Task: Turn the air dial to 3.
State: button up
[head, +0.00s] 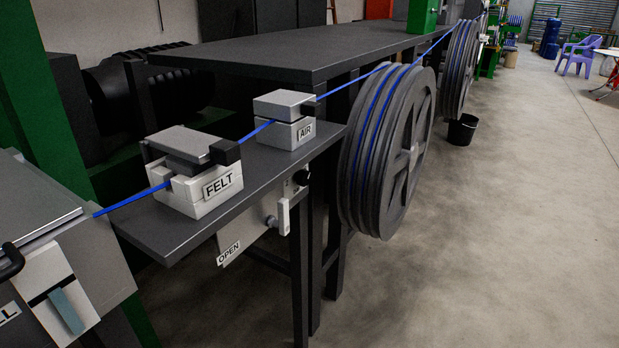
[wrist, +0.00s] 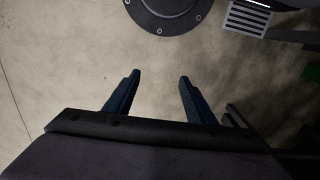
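The AIR box (head: 285,118), a pale grey block with a dark lid edge and an AIR label, sits on the dark shelf with the blue cable (head: 262,130) running through it. A small dark round knob (head: 301,177) shows below the shelf edge under this box. It may be the air dial, but its numbers and setting are too small to read. My gripper (wrist: 160,76) shows only in the wrist view, its two dark blue fingers apart with nothing between them, above bare floor. It is not in the head view, and no dial is in the wrist view.
The FELT box (head: 210,188) stands left of the AIR box on the same shelf (head: 190,228). A pale panel with a handle (head: 284,216) and an OPEN label (head: 229,254) hangs below. Large grey wheels (head: 385,150) stand to the right.

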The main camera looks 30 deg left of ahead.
jog(key=s+a+f+n+g+p, duration=0.1)
jog(key=s+a+n+g+p, duration=0.1)
jog(key=s+a+g+p, duration=0.15)
jog(key=w+a+m+y+p, duration=0.25)
jog(key=w+a, duration=0.35)
jog(key=a, duration=0.4)
jog(key=w+a+m+y+p, duration=0.1)
jog(key=w+a+m+y, duration=0.2)
jog(key=w+a, duration=0.55)
jog(key=w+a+m+y+p, duration=0.25)
jog(key=w+a, duration=0.25)
jog(key=a, duration=0.7)
jog(key=w+a+r+m+t+y, duration=0.1)
jog(key=w+a+r+m+y, duration=0.2)
jog(key=r, duration=0.5)
jog(key=w+a+r+m+t+y, duration=0.2)
jog(key=w+r, duration=0.4)
jog(key=r, duration=0.3)
jog(key=w+a+r+m+t+y, duration=0.2)
jog(key=w+a+r+m+y, duration=0.2)
jog(key=r, duration=0.4)
jog(key=a+y, duration=0.1)
jog(key=a, duration=0.1)
jog(key=shift+w+a+r+m+b, duration=0.25)
jog(key=shift+a+m+b, duration=0.05)
jog(key=shift+a+b, duration=0.05)
jog(key=shift+a, duration=0.1)
